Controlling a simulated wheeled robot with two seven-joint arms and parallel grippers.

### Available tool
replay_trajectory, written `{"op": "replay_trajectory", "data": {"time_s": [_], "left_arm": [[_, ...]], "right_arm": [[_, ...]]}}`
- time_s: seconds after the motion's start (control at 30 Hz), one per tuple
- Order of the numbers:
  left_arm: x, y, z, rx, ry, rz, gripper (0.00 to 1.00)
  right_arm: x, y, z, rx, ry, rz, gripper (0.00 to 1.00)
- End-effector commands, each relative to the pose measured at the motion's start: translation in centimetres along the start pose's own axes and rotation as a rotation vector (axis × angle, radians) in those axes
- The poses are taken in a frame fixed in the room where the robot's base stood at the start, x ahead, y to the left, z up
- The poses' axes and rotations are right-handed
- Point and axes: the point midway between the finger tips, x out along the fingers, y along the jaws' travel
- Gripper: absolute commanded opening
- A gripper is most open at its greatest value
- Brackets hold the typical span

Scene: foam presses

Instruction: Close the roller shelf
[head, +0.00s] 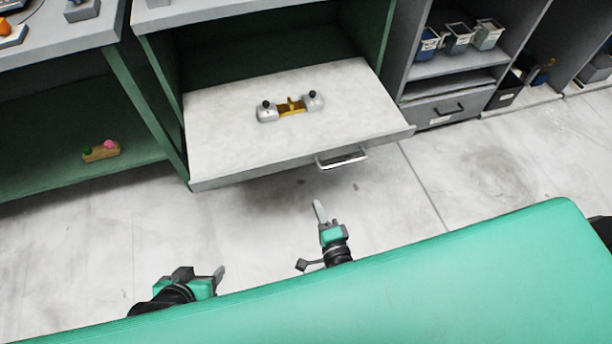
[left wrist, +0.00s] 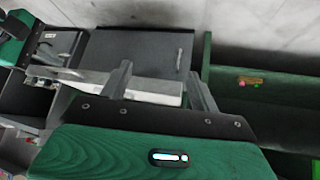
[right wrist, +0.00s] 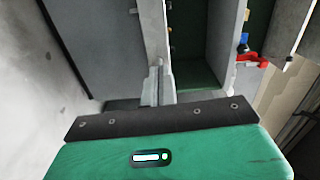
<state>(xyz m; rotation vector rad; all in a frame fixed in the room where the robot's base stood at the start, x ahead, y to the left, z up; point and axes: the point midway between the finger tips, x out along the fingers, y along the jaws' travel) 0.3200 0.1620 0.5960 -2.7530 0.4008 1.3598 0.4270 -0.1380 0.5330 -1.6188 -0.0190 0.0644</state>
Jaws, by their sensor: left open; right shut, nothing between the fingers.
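The roller shelf (head: 235,140) is pulled out of its green-sided cabinet, its pale top exposed. A bar handle (head: 342,158) is on the right part of its front edge. A fixture with a yellow middle (head: 291,107) and two grey blocks with black knobs rests on the shelf. My right gripper (head: 319,210) is shut and empty, in front of the handle and apart from it in the head view. In the right wrist view its closed fingers (right wrist: 158,84) overlap a pale edge; contact cannot be told. My left gripper (head: 198,277) is open and empty, farther left and nearer me.
A green lower shelf (head: 40,165) at the left holds a small wooden block (head: 100,151) with pink and green knobs. A grey rack with small bins (head: 458,38) and a drawer (head: 447,109) stands at the right. The floor (head: 480,160) in front is clear.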

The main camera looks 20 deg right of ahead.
Motion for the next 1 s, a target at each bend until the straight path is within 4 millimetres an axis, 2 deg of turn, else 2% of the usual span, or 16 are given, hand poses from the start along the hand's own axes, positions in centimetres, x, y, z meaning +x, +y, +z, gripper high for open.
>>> {"op": "replay_trajectory", "data": {"time_s": [0.1,0.27,0.7,0.9,1.0], "left_arm": [[-0.9,0.1,-0.4,0.0,0.015,0.003,0.62],[-1.2,0.3,-0.6,0.001,0.024,0.007,0.62],[-0.3,1.2,-1.2,0.004,0.101,0.032,0.62],[0.0,1.7,-1.6,0.005,0.145,0.045,0.62],[0.1,1.9,-1.7,0.005,0.158,0.05,0.62]], "right_arm": [[0.2,-0.8,-0.2,0.044,0.017,-0.028,0.0],[1.3,-1.1,-0.3,0.052,0.021,-0.034,0.0],[9.9,-1.3,-0.4,0.05,0.02,-0.034,0.0],[12.7,-1.4,-0.5,0.049,0.019,-0.032,0.0],[13.6,-1.4,-0.5,0.049,0.019,-0.032,0.0]]}}
